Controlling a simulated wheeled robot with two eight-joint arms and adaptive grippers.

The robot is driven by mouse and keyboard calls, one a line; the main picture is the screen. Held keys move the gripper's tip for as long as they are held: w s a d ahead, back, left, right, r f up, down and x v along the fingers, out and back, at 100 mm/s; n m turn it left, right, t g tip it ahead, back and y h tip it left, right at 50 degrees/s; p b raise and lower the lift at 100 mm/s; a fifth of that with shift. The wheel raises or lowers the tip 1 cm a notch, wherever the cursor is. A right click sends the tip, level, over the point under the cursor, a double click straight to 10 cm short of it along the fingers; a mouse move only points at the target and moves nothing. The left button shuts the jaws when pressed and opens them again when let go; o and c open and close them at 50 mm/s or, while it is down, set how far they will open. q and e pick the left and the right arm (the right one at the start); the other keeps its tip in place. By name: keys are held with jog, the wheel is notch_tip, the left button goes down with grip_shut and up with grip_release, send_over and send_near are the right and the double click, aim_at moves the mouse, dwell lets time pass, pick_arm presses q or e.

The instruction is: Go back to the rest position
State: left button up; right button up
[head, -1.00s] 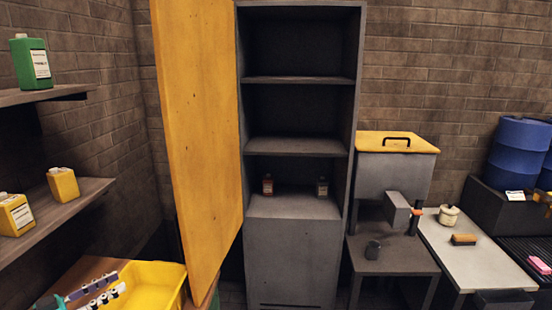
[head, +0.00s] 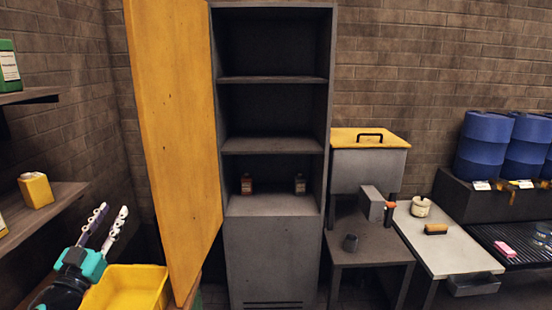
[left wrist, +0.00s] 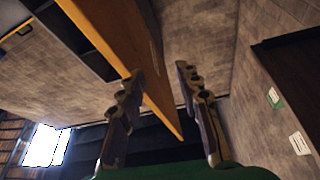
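My right gripper does not show in either view.
The grey cabinet (head: 272,250) has its yellow door (head: 172,130) open to the left. Two small bottles stand on its lower shelf. A yellow tray (head: 130,290) is beside my left gripper. Wall shelves (head: 45,215) at the left hold containers. Tables and blue drums (head: 485,145) are at the right.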

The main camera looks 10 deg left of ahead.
pick_arm(q)
jog(key=s+d+f+g, duration=0.5)
jog(key=d+f, duration=0.4)
jog(key=s+d+f+g, duration=0.5)
jog(key=s+d+f, duration=0.1)
jog(key=d+f, duration=0.3)
jog(key=s+d+f+n+g, duration=0.1)
jog(key=s+d+f+g, duration=0.4)
jog(key=d+f, duration=0.5)
jog(key=shift+s+d+h, duration=0.4)
jog(key=shift+s+d, duration=0.05)
jog(key=shift+s, duration=0.1)
